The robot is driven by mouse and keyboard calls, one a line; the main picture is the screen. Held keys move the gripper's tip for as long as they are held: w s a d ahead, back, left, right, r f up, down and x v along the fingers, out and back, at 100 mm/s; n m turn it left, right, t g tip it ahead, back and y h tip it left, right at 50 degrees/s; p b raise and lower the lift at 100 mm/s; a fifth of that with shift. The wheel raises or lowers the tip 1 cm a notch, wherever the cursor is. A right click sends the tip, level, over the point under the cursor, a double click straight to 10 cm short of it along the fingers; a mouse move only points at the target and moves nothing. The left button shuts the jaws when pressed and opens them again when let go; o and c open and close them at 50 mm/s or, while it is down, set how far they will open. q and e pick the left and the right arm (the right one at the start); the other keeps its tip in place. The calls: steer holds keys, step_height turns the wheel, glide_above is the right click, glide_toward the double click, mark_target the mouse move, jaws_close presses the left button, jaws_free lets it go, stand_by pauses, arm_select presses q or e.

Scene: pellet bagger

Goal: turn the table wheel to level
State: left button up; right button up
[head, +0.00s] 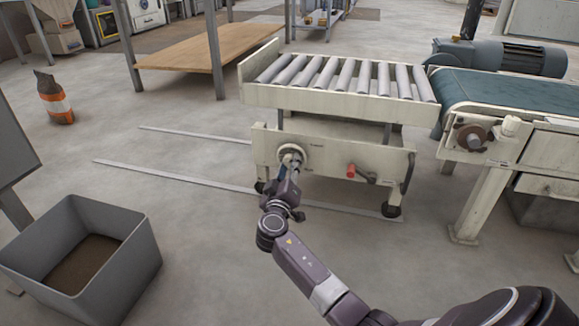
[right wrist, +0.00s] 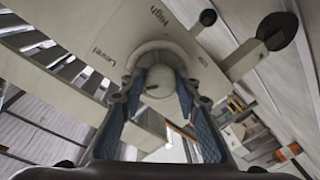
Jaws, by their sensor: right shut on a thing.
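The roller table (head: 335,150) is a cream frame with grey rollers on top, standing in the middle of the head view. Its table wheel (head: 287,149) is a round pale knob on the left of the front panel. My right gripper (head: 292,161) is at the wheel, shut on it, and hides part of it. In the right wrist view the wheel (right wrist: 160,82) sits between the two blue-padded fingers (right wrist: 160,97). The panel (right wrist: 130,35) around it bears the words "High" and "Level"; a third label is too small to read surely. My left gripper is out of view.
A red-tipped handle (head: 351,171) sticks out right of the wheel. A conveyor with a green belt (head: 500,91) stands at the right. A grey bin (head: 128,260) is at lower left, and an orange bag (head: 55,100) stands on the floor beyond. The floor between is mostly clear.

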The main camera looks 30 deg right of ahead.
steer(key=o, duration=1.2)
steer(key=shift+c, duration=0.2)
step_height(320, 180, up, 10)
steer(key=shift+f, duration=0.1)
